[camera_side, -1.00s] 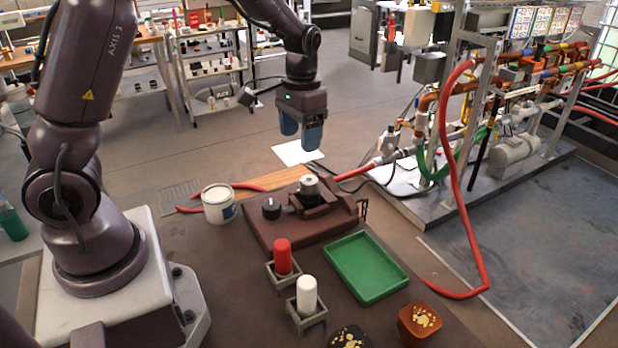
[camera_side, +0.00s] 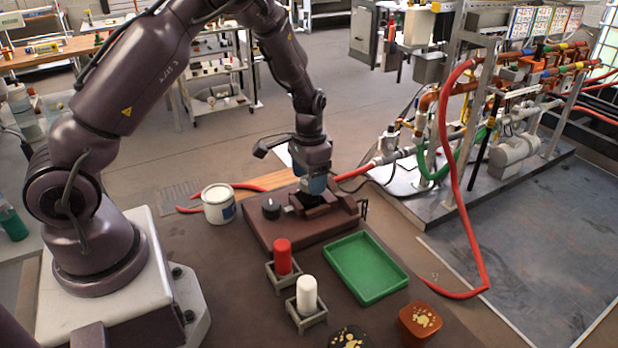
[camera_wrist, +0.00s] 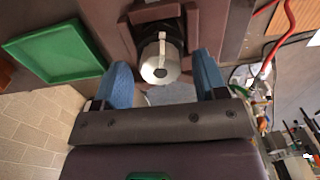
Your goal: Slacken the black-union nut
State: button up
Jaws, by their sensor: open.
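In the wrist view a pale metal cylinder with a light stripe (camera_wrist: 160,62) stands in a dark brown holder (camera_wrist: 118,30), with a black part (camera_wrist: 150,32) behind it. I cannot tell which part is the black-union nut. My gripper (camera_wrist: 162,66) is open, its blue fingers on either side of the cylinder with gaps visible. In the side view my gripper (camera_side: 313,190) is low over the holder on the brown base (camera_side: 290,232) and hides the cylinder. A separate black knob-like piece (camera_side: 271,209) stands on the base to the left.
A green tray (camera_side: 366,268) lies in front right of the base. A red cylinder (camera_side: 282,257) and a white cylinder (camera_side: 307,294) stand in small grey holders in front. A white tub (camera_side: 218,205) stands at left. A red hose (camera_side: 462,220) hangs at right.

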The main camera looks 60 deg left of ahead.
jog(key=shift+f, duration=0.35)
jog(key=c, duration=0.9)
jog(key=shift+c, duration=0.2)
